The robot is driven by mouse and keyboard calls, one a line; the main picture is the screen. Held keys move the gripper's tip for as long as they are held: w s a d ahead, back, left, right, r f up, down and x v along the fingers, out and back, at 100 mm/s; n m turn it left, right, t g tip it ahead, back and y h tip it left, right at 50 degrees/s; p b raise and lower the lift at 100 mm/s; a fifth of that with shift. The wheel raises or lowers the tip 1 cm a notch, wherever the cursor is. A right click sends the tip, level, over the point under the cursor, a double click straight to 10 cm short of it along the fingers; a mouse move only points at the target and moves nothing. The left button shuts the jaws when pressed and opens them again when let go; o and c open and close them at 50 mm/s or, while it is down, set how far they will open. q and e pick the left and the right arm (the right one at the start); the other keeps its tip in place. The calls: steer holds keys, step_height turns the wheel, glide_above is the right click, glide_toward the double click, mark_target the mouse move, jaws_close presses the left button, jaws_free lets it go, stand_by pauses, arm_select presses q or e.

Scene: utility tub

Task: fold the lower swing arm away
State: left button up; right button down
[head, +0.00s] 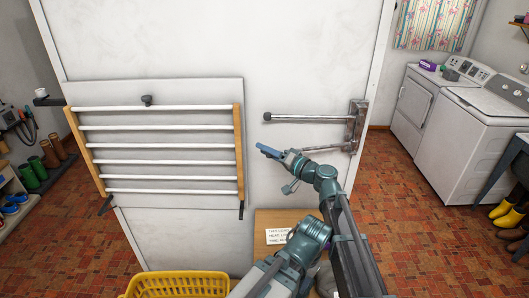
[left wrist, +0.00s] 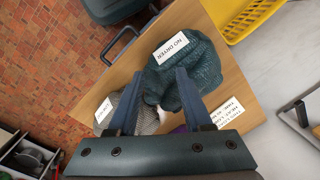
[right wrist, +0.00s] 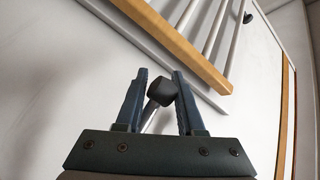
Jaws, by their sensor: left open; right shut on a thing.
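The lower swing arm (head: 335,148) is a metal rod running left from the wall bracket (head: 357,122), parallel to and below the upper swing arm (head: 305,117). My right gripper (head: 268,151) is at its outer end. In the right wrist view, the dark end cap (right wrist: 162,91) and rod sit between the fingers of my right gripper (right wrist: 160,98), shut on the arm. My left gripper (left wrist: 155,85) shows in the left wrist view, open and empty above a teal knitted garment (left wrist: 185,65). I cannot make it out in the head view.
A wall drying rack (head: 239,150) with white bars hangs left of the swing arms. Below stand a yellow basket (head: 180,275) and a wooden surface (head: 265,220) with labelled laundry. White machines (head: 470,125) stand at right.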

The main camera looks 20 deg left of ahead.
steer(key=shift+w+d, duration=0.45)
steer(key=shift+d, duration=0.05)
steer(key=c, duration=1)
jaws_free()
arm_select(q)
steer(key=shift+w+d+f, duration=0.1)
steer(key=shift+w+d, duration=0.15)
steer(key=shift+d, duration=0.1)
arm_select(e)
steer(key=o, duration=0.4)
steer(key=shift+w+d+f, duration=0.15)
steer(key=shift+w+d, duration=0.05)
steer(key=shift+d, duration=0.2)
arm_select(q)
steer(key=shift+s+a, duration=0.1)
steer(key=shift+a, duration=0.05)
arm_select(e)
steer(key=v, duration=1.3)
steer(key=shift+s+d, duration=0.15)
steer(key=shift+s, duration=0.25)
